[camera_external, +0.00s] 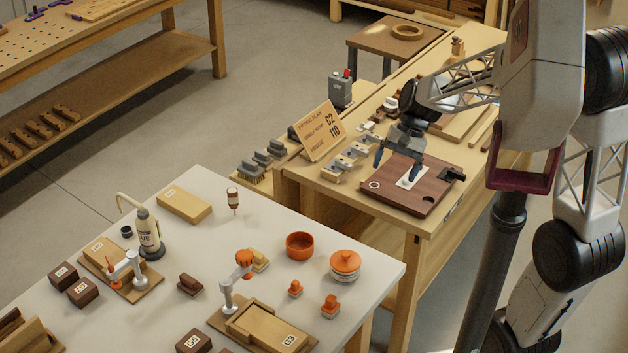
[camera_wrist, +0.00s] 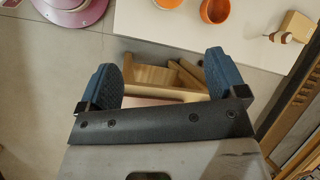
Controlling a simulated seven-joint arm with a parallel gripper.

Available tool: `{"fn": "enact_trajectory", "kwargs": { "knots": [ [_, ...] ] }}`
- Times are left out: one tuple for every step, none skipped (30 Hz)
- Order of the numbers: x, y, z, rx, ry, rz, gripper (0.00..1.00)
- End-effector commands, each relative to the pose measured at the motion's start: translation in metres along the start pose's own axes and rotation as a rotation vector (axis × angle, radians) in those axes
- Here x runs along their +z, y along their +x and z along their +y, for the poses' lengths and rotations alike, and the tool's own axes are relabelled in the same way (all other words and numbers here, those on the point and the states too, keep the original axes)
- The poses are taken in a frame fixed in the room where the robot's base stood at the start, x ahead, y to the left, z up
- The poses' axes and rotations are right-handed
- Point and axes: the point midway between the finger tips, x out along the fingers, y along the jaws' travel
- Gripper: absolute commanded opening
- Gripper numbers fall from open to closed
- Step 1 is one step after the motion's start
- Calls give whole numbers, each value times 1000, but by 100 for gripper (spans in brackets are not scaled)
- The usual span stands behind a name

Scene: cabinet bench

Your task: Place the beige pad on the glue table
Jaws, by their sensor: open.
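The white-topped table (camera_external: 225,200) carries a white bottle (camera_external: 148,236) whose partly visible label ends in "UE"; it seems to be the glue table. I cannot tell for sure which piece is the beige pad. A flat beige block (camera_external: 183,205) lies near this table's far edge, and a small yellowish pad (camera_external: 260,260) sits beside an orange-topped stand. My gripper (camera_external: 398,168) is over the wooden bench, above a brown board (camera_external: 385,197) with a pale plate. Its two blue fingers stand apart, with nothing visibly held. The gripper also shows in the wrist view (camera_wrist: 165,78).
A sign (camera_external: 318,132) and several small metal fittings stand left of my gripper. A stool (camera_external: 395,42) is behind the bench.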

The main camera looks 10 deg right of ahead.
Motion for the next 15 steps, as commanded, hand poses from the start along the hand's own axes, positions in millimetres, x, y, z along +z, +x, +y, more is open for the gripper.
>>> {"fn": "enact_trajectory", "kwargs": {
  "knots": [
    [6, -8, 11, 7, -15, 30, 90],
    [10, -12, 18, 13, -26, 47, 90],
    [14, -17, 26, 22, -40, 70, 90],
    [17, -20, 32, 27, -49, 87, 90],
    [21, -24, 38, 35, -59, 103, 90],
    [25, -28, 46, 43, -73, 126, 90],
    [29, -32, 52, 51, -84, 143, 90],
    [32, -34, 58, 58, -93, 160, 90],
    [37, -39, 67, 68, -105, 182, 90],
    [40, -42, 73, 76, -115, 198, 90],
    [44, -44, 79, 84, -125, 215, 90],
    [48, -48, 87, 95, -138, 237, 90],
    [52, -51, 92, 103, -147, 255, 90],
    [55, -53, 99, 112, -156, 271, 90],
    [60, -56, 107, 124, -168, 292, 90]
  ]
}}
